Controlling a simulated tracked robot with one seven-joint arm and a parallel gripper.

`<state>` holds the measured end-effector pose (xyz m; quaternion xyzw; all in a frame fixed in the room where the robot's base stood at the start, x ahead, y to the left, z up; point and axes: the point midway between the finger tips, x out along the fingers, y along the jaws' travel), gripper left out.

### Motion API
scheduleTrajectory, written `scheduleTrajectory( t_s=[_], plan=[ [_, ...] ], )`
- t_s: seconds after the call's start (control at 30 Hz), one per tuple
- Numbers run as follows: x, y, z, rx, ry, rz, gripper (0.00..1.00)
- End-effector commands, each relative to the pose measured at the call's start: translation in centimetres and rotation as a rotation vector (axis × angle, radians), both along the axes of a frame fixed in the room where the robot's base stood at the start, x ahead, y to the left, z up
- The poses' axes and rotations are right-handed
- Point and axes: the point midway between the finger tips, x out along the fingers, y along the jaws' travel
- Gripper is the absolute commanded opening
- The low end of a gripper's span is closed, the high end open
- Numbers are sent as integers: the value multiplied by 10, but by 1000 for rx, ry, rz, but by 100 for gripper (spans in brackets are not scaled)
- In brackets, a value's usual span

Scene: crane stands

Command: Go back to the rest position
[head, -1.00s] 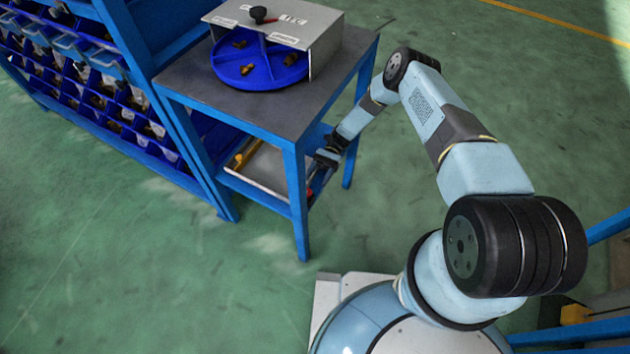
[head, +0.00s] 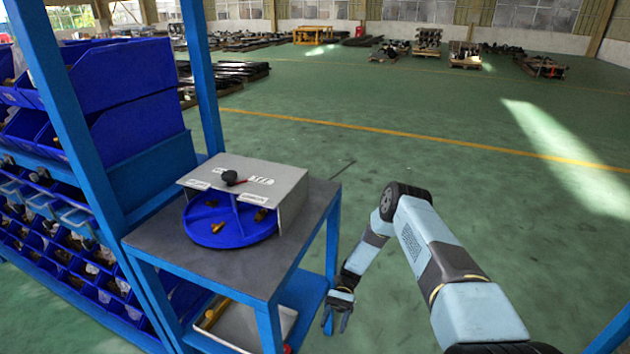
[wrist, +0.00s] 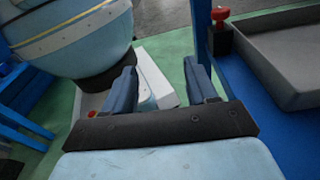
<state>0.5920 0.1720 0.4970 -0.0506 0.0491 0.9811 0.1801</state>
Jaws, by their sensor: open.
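My gripper (head: 337,318) hangs fingers down in the head view, just right of the blue-framed table (head: 160,245) and beside its lower shelf. In the wrist view my gripper (wrist: 165,85) shows two fingers spread apart with nothing between them. Beyond the fingers are green floor and pale parts of my own base. The lower shelf of the table shows close on the right of the wrist view as a blue surface (wrist: 285,135).
A grey tray (wrist: 270,60) and a red knob (wrist: 220,15) are close right of my fingers. On the tabletop stand a grey metal cover (head: 270,178) and a blue divided turntable (head: 215,238). A bin rack (head: 90,200) stands left. Floor right of the table is clear.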

Motion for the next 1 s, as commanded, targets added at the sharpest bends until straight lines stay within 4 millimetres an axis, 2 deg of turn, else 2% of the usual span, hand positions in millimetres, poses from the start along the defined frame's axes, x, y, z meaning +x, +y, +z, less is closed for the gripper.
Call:
scheduleTrajectory(
  t_s=[0.03, 0.5, 0.77, 1.0],
  plan=[
    [9, 4, 13, 2, -26, 9, 57],
    [61, -13, 111, -18, -236, 57, 57],
    [82, -24, 168, -34, -354, 84, 57],
    [95, -35, 227, -47, -472, 106, 57]
  ],
)
